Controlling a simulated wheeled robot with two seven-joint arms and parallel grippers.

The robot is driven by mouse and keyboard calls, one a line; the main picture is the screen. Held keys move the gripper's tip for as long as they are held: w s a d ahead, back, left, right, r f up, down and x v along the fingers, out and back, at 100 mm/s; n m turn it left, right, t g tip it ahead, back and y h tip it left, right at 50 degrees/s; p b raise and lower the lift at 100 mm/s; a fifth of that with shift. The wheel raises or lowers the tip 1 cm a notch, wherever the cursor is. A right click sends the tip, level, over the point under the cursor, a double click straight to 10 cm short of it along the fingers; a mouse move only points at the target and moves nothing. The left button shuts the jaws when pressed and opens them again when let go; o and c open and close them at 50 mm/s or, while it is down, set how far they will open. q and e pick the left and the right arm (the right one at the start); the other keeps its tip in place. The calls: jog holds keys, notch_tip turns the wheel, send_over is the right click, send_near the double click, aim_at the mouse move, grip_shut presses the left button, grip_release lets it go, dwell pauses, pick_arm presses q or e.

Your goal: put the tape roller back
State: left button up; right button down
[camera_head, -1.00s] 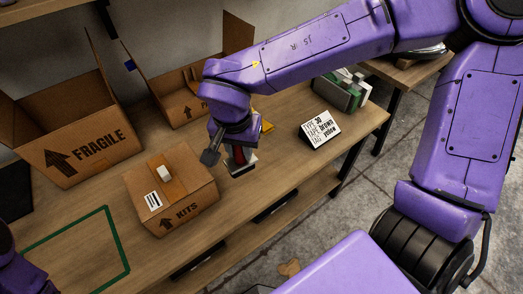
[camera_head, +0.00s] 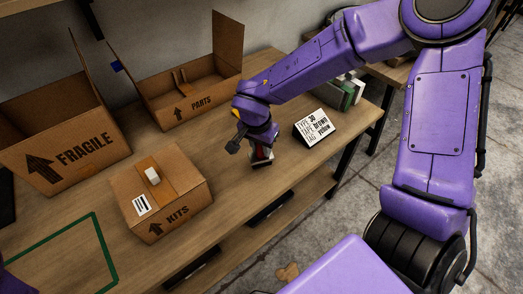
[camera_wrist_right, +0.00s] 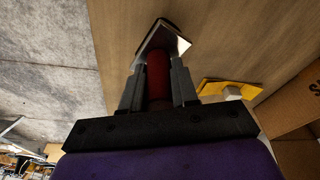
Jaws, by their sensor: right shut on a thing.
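My right gripper (camera_head: 255,141) is shut on the tape roller (camera_head: 262,156), near the front edge of the workbench (camera_head: 228,170). It is right of the KITS box and left of the sign card. In the right wrist view the gripper (camera_wrist_right: 157,90) has its two fingers on either side of the tape roller's red handle (camera_wrist_right: 157,72). I cannot tell whether the roller touches the bench.
A closed KITS box (camera_head: 160,205) with a white block on top, an open FRAGILE box (camera_head: 75,150) and an open PARTS box (camera_head: 185,105) stand left. A sign card (camera_head: 314,127) stands right. A yellow item (camera_wrist_right: 228,90) lies near the roller. A green outline (camera_head: 103,250) marks the bench.

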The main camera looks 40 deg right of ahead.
aim_at(257, 161)
jog(key=shift+f, duration=0.95)
jog(key=shift+a, duration=0.1)
jog(key=c, duration=0.9)
grip_release()
jog(key=shift+f, duration=0.1)
jog(key=shift+o, duration=0.2)
notch_tip(257, 161, up, 12)
jog(key=s+a+p, duration=0.1)
jog(key=a+p, duration=0.1)
